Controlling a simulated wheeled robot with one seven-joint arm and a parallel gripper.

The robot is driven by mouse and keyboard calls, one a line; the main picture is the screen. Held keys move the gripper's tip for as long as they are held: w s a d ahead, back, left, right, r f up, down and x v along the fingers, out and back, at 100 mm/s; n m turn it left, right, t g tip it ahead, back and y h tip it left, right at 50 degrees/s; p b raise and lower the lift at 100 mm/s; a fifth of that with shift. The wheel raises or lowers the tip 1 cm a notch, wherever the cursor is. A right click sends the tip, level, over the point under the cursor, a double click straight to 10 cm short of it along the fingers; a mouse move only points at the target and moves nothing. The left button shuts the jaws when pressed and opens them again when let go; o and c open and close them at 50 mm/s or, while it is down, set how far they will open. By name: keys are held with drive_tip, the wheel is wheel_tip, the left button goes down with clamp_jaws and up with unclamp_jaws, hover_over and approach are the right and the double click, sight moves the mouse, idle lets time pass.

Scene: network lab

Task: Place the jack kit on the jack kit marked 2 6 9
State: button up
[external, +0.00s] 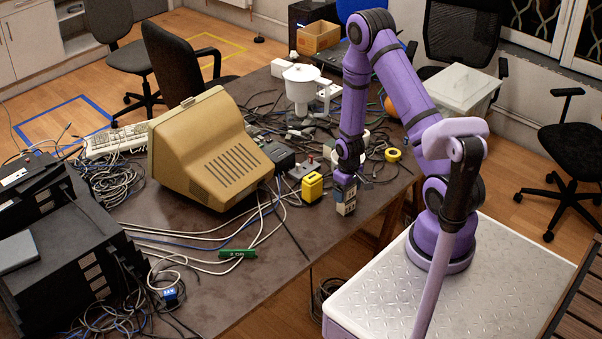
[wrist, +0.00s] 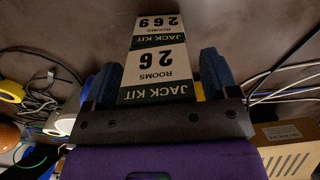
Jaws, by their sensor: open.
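A jack kit (wrist: 158,72) with a white face, a dark band and the number 2 6 lies between my gripper's two blue fingers in the wrist view. Just beyond it, in line with it, is the jack kit marked 2 6 9 (wrist: 158,24). The two appear to touch, one on top of the other, but the contact is not clear. My gripper (wrist: 158,82) is open around the nearer kit. In the external view my gripper (external: 345,186) points down at the table's right part, with the small white-and-dark kits (external: 346,205) under it, too small to read.
A yellow device (external: 312,187) stands just left of the kits. A beige monitor (external: 205,150) and cables lie further left. A yellow tape roll (external: 393,155) lies to the right. A green 2 GB stick (external: 237,254) lies nearer the front. The table (external: 330,245) is bare in front of the kits.

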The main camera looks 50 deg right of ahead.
drive_tip(key=shift+r, duration=0.1)
wheel_tip(320, 180, up, 12)
drive_tip(key=shift+r, duration=0.2)
drive_tip(key=s+a+r+t, duration=0.1)
drive_tip(key=s+a+r, duration=0.1)
drive_tip(key=r, duration=0.6)
drive_tip(key=s+a+r+t, duration=0.1)
drive_tip(key=s+a+r, duration=0.1)
drive_tip(key=r, duration=0.5)
drive_tip(key=s+a+r+t, duration=0.1)
drive_tip(key=s+a+r, duration=0.15)
drive_tip(key=r, duration=0.55)
drive_tip(key=s+a+r+t, duration=0.1)
drive_tip(key=s+a+r, duration=0.1)
drive_tip(key=s+r, duration=0.4)
drive_tip(key=s+a+r+t, duration=0.1)
drive_tip(key=s+a+r, duration=0.2)
drive_tip(key=s+r, duration=0.3)
drive_tip(key=s, duration=0.3)
drive_tip(key=shift+s+a, duration=0.3)
